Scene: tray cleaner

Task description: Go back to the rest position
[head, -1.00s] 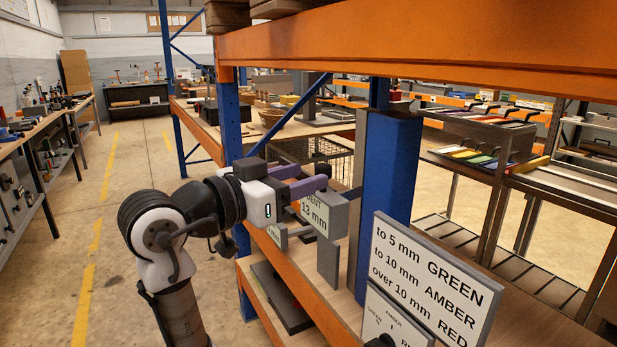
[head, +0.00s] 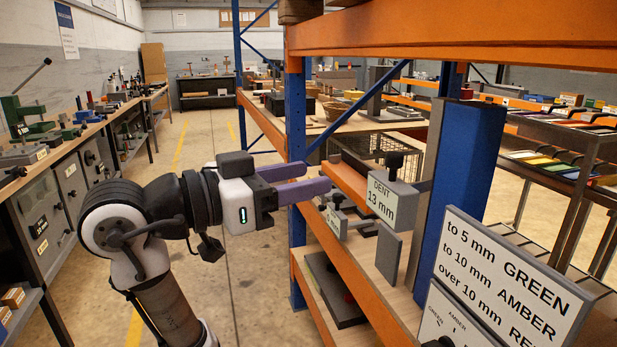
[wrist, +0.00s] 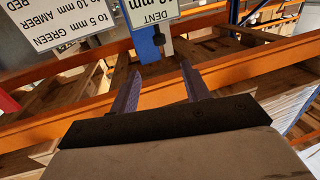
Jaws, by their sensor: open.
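My gripper (head: 326,181) is at the middle of the head view, with its two purple fingers apart and nothing between them. It points right, toward the grey gauge box marked "DENT 13 mm" (head: 393,200), and is clear of it by a gap. In the wrist view the two fingers of my gripper (wrist: 165,92) are spread and empty. The "DENT mm" label (wrist: 152,12) shows upside down at the top there, beyond the fingertips.
An orange and blue rack (head: 470,180) stands right of my arm. A sign with GREEN, AMBER and RED limits (head: 505,275) is at the lower right. A workbench (head: 85,140) runs along the left. The floor aisle (head: 205,140) between is clear.

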